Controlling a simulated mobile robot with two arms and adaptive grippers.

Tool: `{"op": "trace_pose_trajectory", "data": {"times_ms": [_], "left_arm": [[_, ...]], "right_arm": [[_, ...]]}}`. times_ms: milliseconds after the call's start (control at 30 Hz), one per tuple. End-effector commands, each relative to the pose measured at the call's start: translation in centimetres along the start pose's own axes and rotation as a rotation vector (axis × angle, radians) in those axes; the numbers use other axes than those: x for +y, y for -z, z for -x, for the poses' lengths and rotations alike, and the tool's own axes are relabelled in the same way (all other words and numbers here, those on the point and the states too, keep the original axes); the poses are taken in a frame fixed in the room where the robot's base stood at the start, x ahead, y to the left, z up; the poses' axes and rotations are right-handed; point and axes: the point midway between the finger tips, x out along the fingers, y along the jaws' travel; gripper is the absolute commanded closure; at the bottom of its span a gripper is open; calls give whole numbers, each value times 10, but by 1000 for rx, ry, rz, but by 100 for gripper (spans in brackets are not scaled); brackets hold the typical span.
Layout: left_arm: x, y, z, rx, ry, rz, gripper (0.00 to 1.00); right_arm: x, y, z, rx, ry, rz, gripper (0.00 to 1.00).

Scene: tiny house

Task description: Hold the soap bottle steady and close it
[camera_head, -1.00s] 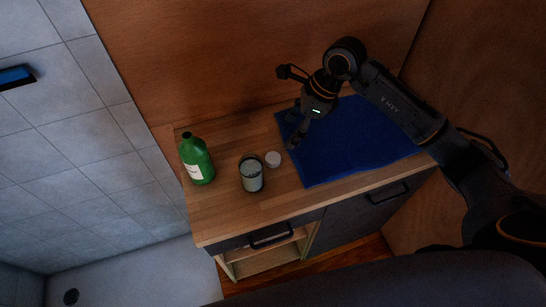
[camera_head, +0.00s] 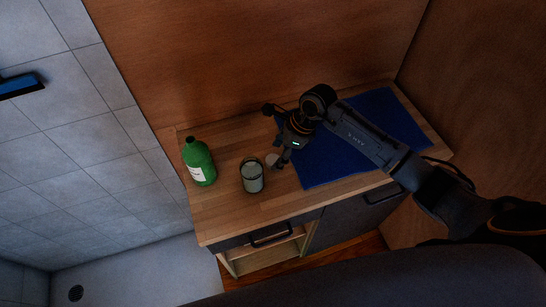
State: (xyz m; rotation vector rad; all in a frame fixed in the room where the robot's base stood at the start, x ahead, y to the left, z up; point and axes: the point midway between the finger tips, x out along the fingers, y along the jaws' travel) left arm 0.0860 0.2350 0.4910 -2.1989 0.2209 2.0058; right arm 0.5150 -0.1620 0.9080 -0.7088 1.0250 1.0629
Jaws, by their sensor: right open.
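A green soap bottle (camera_head: 199,163) with a white label stands upright at the left end of the wooden counter. A small round whitish cap (camera_head: 271,160) lies on the counter to the right of a glass. My right gripper (camera_head: 279,161) is open, pointing down at the cap, with its fingers partly covering it. I cannot tell whether the fingers touch the cap. My left gripper is not in view.
A glass (camera_head: 252,177) with greyish contents stands between the bottle and the cap. A blue towel (camera_head: 338,158) covers the counter's right part. The wooden counter (camera_head: 232,213) is bare at front left. A wooden wall stands behind.

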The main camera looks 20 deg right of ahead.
Motion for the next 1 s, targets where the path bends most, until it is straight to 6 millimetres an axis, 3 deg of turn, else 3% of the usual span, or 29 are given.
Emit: {"op": "trace_pose_trajectory", "data": {"times_ms": [33, 200, 567, 767, 1000], "left_arm": [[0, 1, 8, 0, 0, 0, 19], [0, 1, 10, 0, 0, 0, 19], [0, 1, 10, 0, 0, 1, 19], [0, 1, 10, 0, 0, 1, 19], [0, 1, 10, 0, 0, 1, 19]], "right_arm": [[2, -1, -5, -1, -4, -3, 33], [0, 0, -23, -1, 1, -1, 33], [0, 0, -25, 0, 1, 1, 33], [0, 0, -24, 0, 1, 1, 72], [0, 0, -24, 0, 1, 1, 72]]}}
